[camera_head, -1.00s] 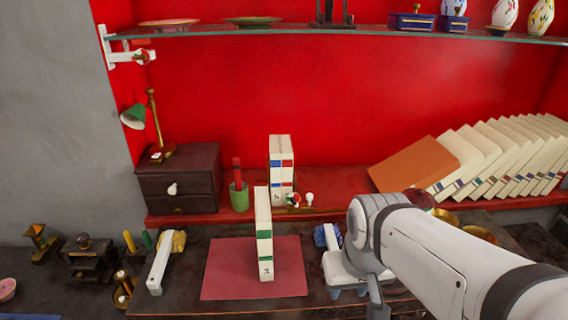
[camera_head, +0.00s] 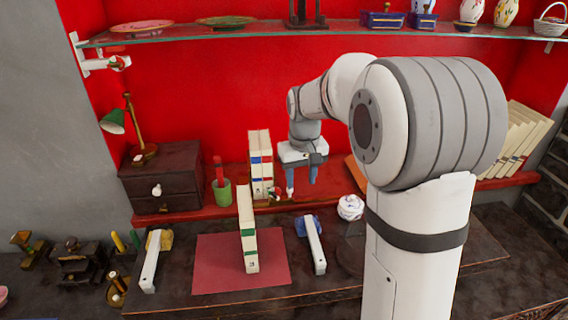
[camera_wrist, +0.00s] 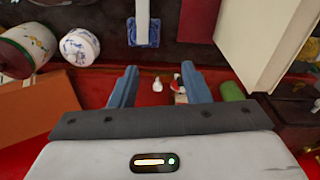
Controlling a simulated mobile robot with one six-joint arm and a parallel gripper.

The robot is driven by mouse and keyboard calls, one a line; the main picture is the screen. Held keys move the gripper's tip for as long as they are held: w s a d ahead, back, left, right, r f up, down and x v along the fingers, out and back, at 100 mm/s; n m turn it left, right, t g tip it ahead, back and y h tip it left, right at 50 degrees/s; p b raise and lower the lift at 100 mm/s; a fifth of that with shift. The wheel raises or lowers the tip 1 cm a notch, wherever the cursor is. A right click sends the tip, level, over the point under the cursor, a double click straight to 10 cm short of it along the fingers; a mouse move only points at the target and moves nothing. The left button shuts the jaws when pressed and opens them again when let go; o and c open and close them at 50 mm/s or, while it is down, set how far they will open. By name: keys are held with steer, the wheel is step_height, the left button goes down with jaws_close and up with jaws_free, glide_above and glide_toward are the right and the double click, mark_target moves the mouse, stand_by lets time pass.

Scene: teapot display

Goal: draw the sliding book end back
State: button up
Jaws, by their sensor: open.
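Two upright cream books (camera_head: 260,165) with red and blue labels stand on the red shelf. At their right foot is a small red, white and gold piece (camera_head: 275,193), which looks like the sliding book end; most of it is hidden. In the wrist view a small red and white figure (camera_wrist: 178,86) and a round white knob (camera_wrist: 157,86) show between my fingers, beside the cream book (camera_wrist: 262,38). My gripper (camera_head: 302,184) points down just right of the books, above the shelf. Its fingers (camera_wrist: 160,82) are apart, with nothing held.
A green cup (camera_head: 220,192) and dark drawer box (camera_head: 162,180) stand left of the books. An orange book (camera_wrist: 35,112) leans to the right. A glass shelf (camera_head: 270,36) runs above.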

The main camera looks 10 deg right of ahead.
steer(key=shift+n+g, duration=0.5)
steer(key=w+f+p, duration=0.1)
steer(key=w+f, duration=0.1)
steer(key=w, duration=0.2)
steer(key=w+f+p, duration=0.1)
steer(key=w+f, duration=0.1)
steer(key=w, duration=0.3)
steer(key=w+f+p, duration=0.2)
steer(key=w, duration=0.3)
steer(key=shift+w+a+f, duration=0.1)
steer(key=shift+w+f, duration=0.05)
steer(key=shift+w, duration=0.1)
steer(key=shift+w+f, duration=0.25)
steer(key=shift+f, duration=0.3)
step_height(320, 180, down, 7)
steer(key=shift+f+p, duration=0.1)
steer(key=shift+p, duration=0.75)
jaws_close()
